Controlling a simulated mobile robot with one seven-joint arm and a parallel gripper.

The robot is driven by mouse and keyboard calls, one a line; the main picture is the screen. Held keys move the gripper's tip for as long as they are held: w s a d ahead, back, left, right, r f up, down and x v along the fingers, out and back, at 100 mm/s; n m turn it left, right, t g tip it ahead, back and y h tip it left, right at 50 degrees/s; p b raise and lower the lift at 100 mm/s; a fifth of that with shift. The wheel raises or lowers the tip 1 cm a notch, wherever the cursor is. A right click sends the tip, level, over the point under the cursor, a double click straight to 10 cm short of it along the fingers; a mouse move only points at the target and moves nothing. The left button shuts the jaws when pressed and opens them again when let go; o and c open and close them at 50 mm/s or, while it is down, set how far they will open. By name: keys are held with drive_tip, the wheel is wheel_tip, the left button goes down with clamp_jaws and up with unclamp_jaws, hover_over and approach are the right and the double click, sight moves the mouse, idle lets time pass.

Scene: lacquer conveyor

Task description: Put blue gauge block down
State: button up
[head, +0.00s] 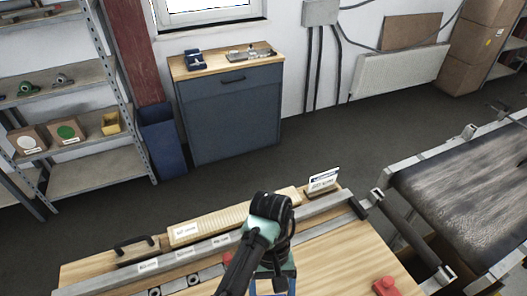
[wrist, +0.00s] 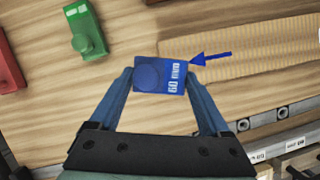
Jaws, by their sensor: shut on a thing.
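The blue gauge block (wrist: 150,76), marked "60 mm" with a round knob on its face, sits between the two fingertips of my gripper (wrist: 160,80) in the wrist view. The gripper is shut on it. A small blue arrow (wrist: 210,58) shows just right of the block and points at it. I cannot tell whether the block touches the wooden bench top (wrist: 45,110) or is held above it. In the head view my gripper (head: 272,287) is over the bench at the bottom edge, and the arm hides the block.
A green block (wrist: 87,32) and a red block (wrist: 8,60) lie on the bench at upper left in the wrist view. The red block (head: 385,286) is at lower right in the head view. A ribbed tan strip (wrist: 260,55) and a metal rail (wrist: 275,125) lie at right.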

drive_tip(key=shift+s+a+f+m, duration=0.1)
drive_tip(key=shift+s+a+m, duration=0.05)
drive_tip(key=shift+a, duration=0.4)
drive_tip(key=shift+s+a+f+m, duration=0.1)
drive_tip(key=shift+s+a+m, duration=0.05)
drive_tip(key=shift+a, duration=0.35)
drive_tip(key=shift+w, duration=0.15)
idle(0.4)
